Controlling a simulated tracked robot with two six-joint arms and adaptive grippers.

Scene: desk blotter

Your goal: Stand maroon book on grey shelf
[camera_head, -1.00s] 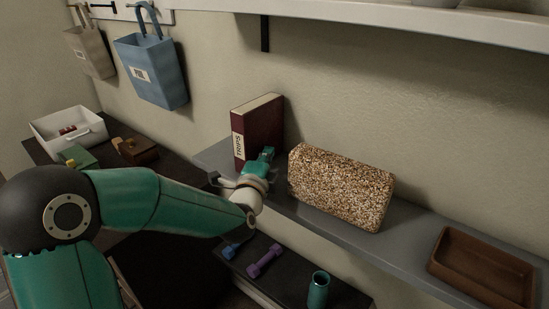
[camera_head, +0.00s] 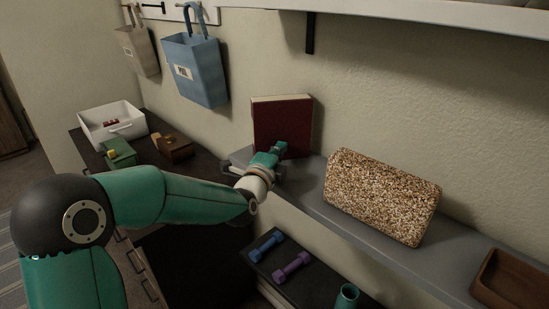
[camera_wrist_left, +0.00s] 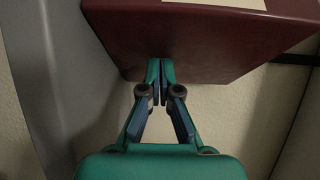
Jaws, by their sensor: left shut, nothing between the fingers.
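The maroon book (camera_head: 282,120) stands upright on the left part of the grey shelf (camera_head: 312,188), its broad cover toward me and the wall behind it. My left gripper (camera_head: 280,149) is at the front of the book, low on its cover. In the left wrist view the closed fingertips (camera_wrist_left: 160,72) are at the book's maroon cover (camera_wrist_left: 205,38), with nothing between them. I cannot tell whether they touch it. The gripper hides the book's lower front. My right gripper is not in view.
A speckled block (camera_head: 380,195) stands on the shelf to the right, with a brown tray (camera_head: 510,282) beyond it. Blue and beige bags (camera_head: 195,75) hang on the wall. A white box (camera_head: 112,122) is at left. Dumbbells (camera_head: 291,265) lie on a lower dark surface.

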